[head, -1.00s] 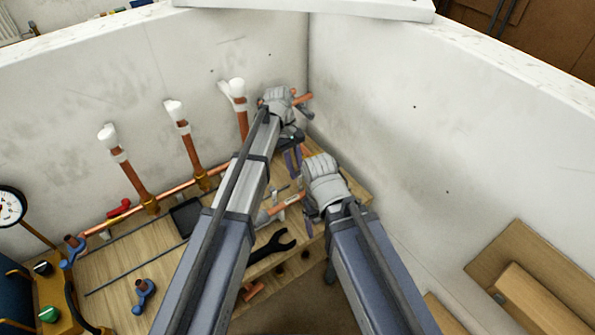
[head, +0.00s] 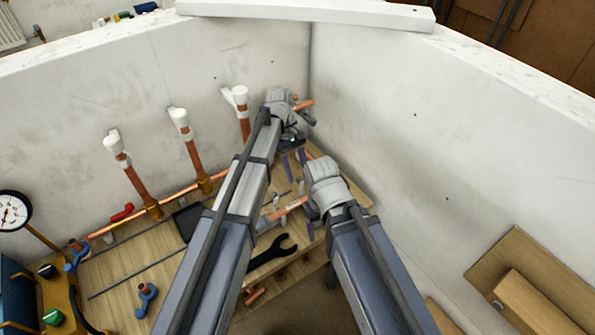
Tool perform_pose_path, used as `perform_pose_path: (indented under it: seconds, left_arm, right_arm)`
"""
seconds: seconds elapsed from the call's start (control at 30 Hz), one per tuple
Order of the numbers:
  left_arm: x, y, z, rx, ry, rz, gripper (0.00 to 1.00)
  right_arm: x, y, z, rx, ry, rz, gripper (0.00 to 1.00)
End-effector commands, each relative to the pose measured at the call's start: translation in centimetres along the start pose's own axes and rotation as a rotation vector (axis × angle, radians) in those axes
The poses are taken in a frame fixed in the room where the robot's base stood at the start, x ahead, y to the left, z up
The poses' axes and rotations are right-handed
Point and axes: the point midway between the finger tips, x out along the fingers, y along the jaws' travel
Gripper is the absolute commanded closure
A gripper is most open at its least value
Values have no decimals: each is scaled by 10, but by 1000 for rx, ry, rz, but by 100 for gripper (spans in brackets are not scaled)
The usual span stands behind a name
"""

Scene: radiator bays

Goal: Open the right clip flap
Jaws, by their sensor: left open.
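Three upright copper pipes with white caps stand along the back wall. White collars, perhaps the clips, sit just below the caps.
A horizontal copper pipe (head: 180,194) runs low along the wall above a wooden bench (head: 130,268). A black wrench (head: 272,252), a blue valve (head: 146,297) and a pressure gauge (head: 14,210) are in view. A bare side wall (head: 430,150) bounds the right.

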Motion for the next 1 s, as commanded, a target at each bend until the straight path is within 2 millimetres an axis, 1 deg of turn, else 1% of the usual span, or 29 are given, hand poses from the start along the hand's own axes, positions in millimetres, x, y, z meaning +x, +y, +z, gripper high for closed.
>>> perform_pose_path:
  seconds: [0.03, 0.3, 0.4, 0.53, 1.0]
  left_arm:
    - [-12, 0, 1, -1, 0, 0, 46]
    - [-50, 0, 2, 0, 0, 0, 46]
    - [-60, 0, 1, 0, 0, 0, 46]
    - [-65, 0, 1, 0, 0, 0, 46]
    - [-63, 0, 0, 1, 0, 0, 46]
  right_arm:
    - [-11, 1, 1, 0, 0, 0, 20]
    - [-47, 4, 3, 0, 0, 0, 20]
    - [-56, 5, 3, -1, 0, 0, 20]
    - [-60, 6, 4, -1, 0, 0, 20]
    - [-59, 6, 4, -1, 0, 0, 20]
